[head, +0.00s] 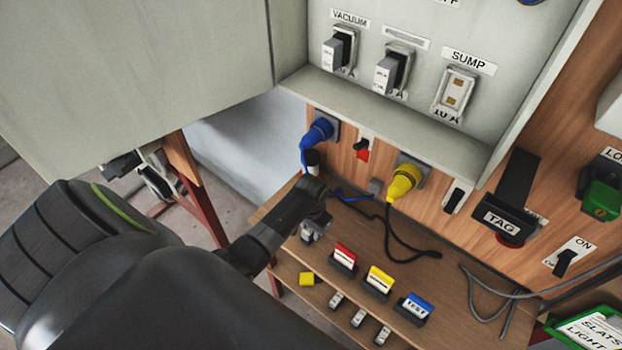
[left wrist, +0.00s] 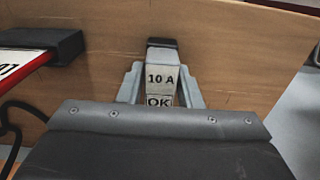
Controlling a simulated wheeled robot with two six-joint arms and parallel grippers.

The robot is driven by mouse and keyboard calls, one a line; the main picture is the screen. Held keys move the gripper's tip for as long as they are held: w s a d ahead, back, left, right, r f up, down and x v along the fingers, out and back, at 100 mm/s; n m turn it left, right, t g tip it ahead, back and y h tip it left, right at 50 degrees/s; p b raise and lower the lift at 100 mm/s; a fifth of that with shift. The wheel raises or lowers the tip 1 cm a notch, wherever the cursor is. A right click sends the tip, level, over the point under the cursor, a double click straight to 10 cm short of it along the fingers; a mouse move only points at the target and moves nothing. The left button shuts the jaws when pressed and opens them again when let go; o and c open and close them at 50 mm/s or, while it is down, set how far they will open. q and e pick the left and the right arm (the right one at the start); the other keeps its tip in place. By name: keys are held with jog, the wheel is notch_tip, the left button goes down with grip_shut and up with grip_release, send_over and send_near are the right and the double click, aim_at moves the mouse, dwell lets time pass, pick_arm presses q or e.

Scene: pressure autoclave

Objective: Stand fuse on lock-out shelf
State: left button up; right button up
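The fuse (left wrist: 161,80) is a pale block with a dark top, marked "10 A" and "OK". In the left wrist view it sits upright between the two grey fingers of my left gripper (left wrist: 162,85), which appear to close on its sides. In the head view my left gripper (head: 311,222) is low over the left end of the wooden lock-out shelf (head: 440,285), with the fuse (head: 308,234) partly hidden under it. Whether the fuse's base touches the shelf I cannot tell. The SUMP fuse holder (head: 456,92) is empty with brass contacts showing. My right gripper is not in view.
Red (head: 344,259), yellow (head: 379,281) and blue (head: 415,307) label blocks stand on the shelf right of the gripper. Blue (head: 317,132) and yellow (head: 402,184) plugs with loose cables hang behind.

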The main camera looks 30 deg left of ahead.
pick_arm(q)
jog(key=o, duration=0.3)
jog(key=shift+o, duration=0.2)
notch_tip(320, 180, up, 12)
dwell(0.5)
jog(key=shift+r, duration=0.1)
